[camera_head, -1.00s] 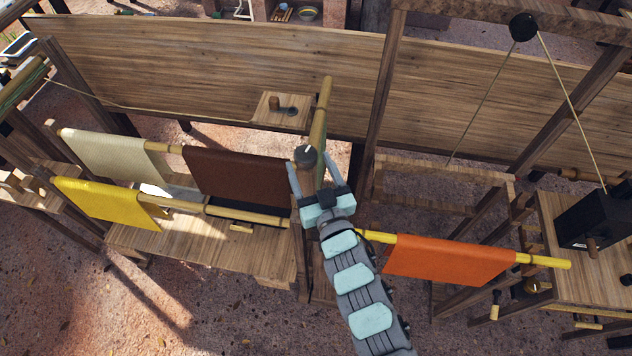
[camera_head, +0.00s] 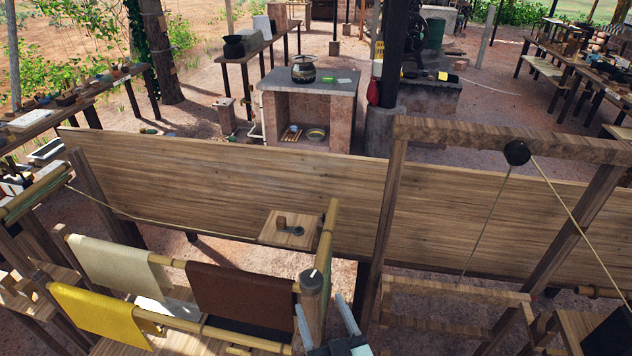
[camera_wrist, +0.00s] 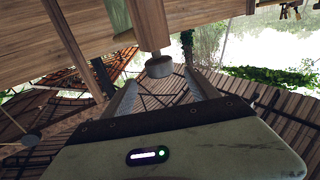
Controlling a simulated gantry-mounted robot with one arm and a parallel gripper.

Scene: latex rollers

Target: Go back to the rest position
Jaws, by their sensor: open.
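My gripper (camera_head: 322,308) is at the bottom edge of the head view, its two fingers spread apart with nothing held between them. Most of my arm is below the head view.
A brown sheet (camera_head: 240,295), a cream sheet (camera_head: 118,268) and a yellow sheet (camera_head: 98,313) hang on rods at left. A wooden frame with a rope pulley (camera_head: 516,152) rises at right. A long plank wall (camera_head: 230,180) stands behind.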

